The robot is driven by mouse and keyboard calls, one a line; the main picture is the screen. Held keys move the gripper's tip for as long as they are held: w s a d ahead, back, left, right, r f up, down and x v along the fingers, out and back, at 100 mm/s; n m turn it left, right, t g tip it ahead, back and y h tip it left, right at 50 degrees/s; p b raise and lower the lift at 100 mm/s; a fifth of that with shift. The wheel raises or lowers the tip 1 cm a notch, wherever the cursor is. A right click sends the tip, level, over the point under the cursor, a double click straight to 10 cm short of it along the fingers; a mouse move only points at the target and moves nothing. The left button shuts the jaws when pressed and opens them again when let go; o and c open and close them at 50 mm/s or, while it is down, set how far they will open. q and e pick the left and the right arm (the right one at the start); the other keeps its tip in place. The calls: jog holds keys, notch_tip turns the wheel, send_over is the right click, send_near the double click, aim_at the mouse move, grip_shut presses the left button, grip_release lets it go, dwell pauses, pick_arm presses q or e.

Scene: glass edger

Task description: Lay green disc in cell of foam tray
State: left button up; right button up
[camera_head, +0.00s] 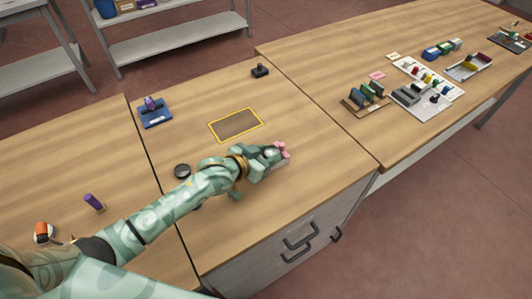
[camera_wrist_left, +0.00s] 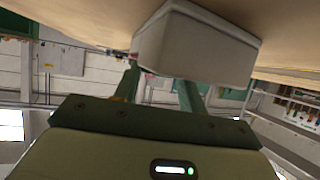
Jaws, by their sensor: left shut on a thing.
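My left gripper (camera_head: 275,154) is above the near part of the middle table, to the right of a yellow-bordered brown mat. In the left wrist view my green fingers (camera_wrist_left: 160,88) are shut on a pale grey box-shaped thing (camera_wrist_left: 196,45). Something pink (camera_head: 282,149) shows at the fingertips in the head view; I cannot tell what it is. I cannot make out a green disc in either view. I cannot tell for sure which thing is the foam tray; a white board with grey blocks (camera_head: 432,106) lies on the right table. My right gripper is not in view.
The yellow-bordered mat (camera_head: 236,125) is empty. A black round thing (camera_head: 182,171), a blue holder (camera_head: 155,117) and a small black object (camera_head: 260,71) stand around it. A brown rack (camera_head: 367,100) and a pale tray (camera_head: 480,68) are on the right table.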

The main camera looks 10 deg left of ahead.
pick_arm(q)
jog(key=o, duration=1.1)
jog(key=shift+c, duration=0.2)
notch_tip(320, 180, up, 8)
jog(key=p, duration=0.8)
